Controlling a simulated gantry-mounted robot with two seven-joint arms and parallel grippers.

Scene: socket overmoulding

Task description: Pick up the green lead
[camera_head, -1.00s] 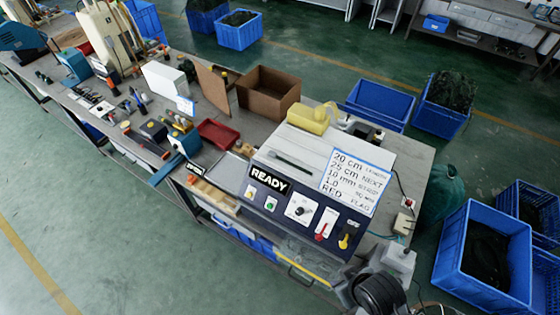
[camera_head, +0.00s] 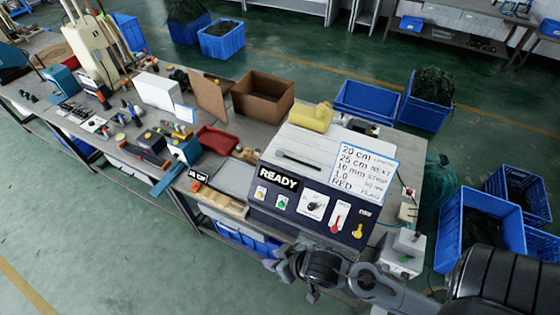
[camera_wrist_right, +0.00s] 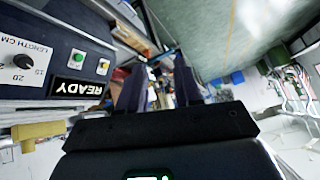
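I cannot clearly pick out a loose green lead. In the head view, a thin green wire (camera_head: 388,224) lies at the right end of the bench beside the machine; I cannot tell whether it is the lead. My right gripper (camera_head: 296,279) is in front of the machine's lower front edge, apart from the wire. In the right wrist view its two fingers (camera_wrist_right: 160,88) stand apart with nothing seen held between them. My left gripper is in neither view.
The machine with the READY panel (camera_head: 279,179) fills the bench's near end. A red tray (camera_head: 218,140), a cardboard box (camera_head: 264,96) and a yellow part (camera_head: 311,117) stand behind or left of it. Blue crates (camera_head: 467,235) are on the floor at right.

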